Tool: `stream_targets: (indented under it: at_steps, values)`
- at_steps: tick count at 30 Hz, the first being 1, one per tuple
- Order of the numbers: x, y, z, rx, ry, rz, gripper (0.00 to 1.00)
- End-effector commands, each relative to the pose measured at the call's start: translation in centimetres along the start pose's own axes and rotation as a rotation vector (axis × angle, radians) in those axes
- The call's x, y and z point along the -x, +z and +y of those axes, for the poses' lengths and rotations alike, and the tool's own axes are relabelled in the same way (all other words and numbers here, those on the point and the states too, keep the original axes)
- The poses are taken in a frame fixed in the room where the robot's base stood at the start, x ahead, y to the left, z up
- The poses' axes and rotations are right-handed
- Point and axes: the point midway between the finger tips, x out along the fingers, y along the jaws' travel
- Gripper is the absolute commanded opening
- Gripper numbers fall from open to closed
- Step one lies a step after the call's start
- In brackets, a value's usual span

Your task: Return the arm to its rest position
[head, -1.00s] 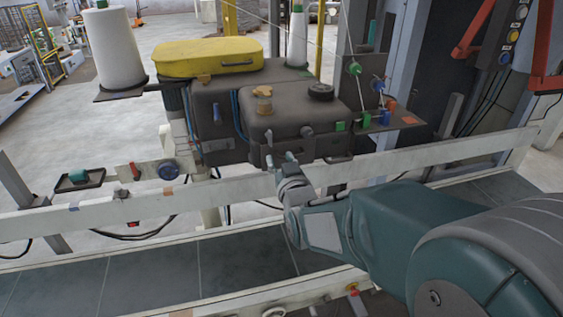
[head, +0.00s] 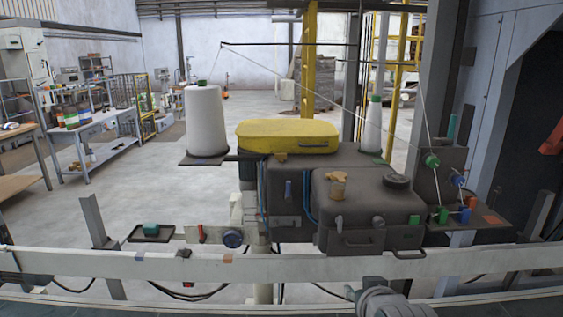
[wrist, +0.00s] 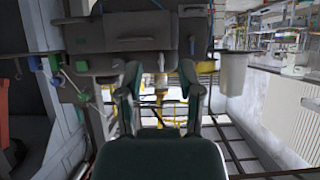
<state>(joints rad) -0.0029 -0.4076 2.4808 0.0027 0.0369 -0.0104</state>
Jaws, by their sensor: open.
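My gripper (wrist: 160,88) shows in the wrist view with its two fingers spread apart and nothing held between them. In the head view only the grey end of my arm (head: 382,303) shows at the bottom edge, right of centre, below the dark bagger sewing head (head: 365,205). It is apart from that machine, in front of the pale rail (head: 120,265). The rest of my arm is out of the head view. The wrist view looks upside down, with the dark machine body at its top.
A yellow cover (head: 288,136) tops the machine. A white thread cone (head: 207,120) stands left and a smaller one (head: 372,128) right. Thread runs to green and blue knobs (head: 432,160). A small tray (head: 151,233) sticks out at left. The floor behind is open.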

Motion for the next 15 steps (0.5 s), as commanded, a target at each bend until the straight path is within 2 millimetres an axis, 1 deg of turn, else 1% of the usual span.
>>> stream_targets:
  at_steps: [1, 5, 9, 12, 15]
  values:
    - [1.3, 0.6, 0.0, -0.001, 0.000, -0.047, 0.47]
    - [4.4, 3.1, 0.0, -0.004, 0.000, -0.195, 0.47]
    - [8.2, 5.9, 0.0, -0.007, 0.000, -0.351, 0.47]
    - [10.5, 7.6, 0.0, -0.008, 0.000, -0.445, 0.47]
    - [12.0, 8.7, 0.0, -0.010, 0.000, -0.507, 0.47]
